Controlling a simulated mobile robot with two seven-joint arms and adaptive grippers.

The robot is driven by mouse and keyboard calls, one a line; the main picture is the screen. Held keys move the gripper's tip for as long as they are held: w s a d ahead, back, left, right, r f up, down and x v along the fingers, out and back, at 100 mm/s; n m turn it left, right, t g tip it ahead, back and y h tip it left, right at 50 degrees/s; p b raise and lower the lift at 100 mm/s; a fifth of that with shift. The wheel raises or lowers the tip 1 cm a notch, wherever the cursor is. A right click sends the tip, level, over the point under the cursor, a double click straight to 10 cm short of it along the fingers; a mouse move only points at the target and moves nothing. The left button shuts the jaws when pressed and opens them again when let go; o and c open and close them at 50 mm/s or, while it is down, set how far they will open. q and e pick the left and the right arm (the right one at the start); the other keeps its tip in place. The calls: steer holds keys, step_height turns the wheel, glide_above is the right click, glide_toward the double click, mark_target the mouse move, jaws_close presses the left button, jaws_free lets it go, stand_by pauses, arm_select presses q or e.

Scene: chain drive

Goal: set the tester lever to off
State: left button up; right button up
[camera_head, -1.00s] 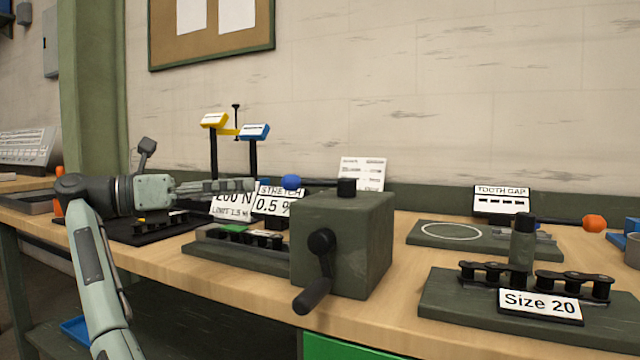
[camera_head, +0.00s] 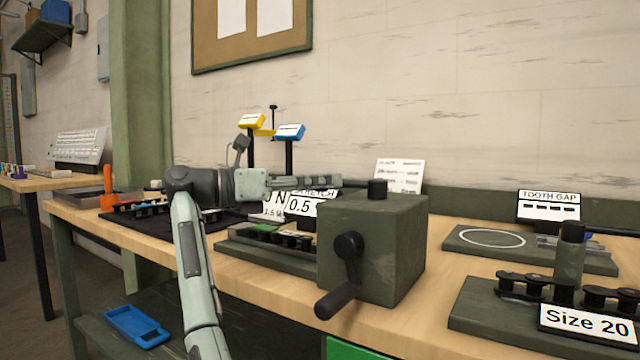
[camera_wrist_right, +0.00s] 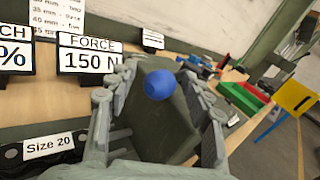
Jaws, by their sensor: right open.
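I cannot tell if a finger touches the knob. The knob is hidden in the head view.
Number cards (camera_head: 305,204) stand behind the box, and a force card (camera_wrist_right: 90,58) shows in the wrist view. A chain fixture (camera_head: 275,235) lies left of the box. The Size 20 block (camera_head: 480,305) and tooth gap plate (camera_head: 460,240) are to the right.

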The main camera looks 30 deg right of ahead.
steer(key=shift+c, duration=0.2)
steer(key=shift+r, duration=0.1)
jaws_close()
steer(key=shift+d, duration=0.1)
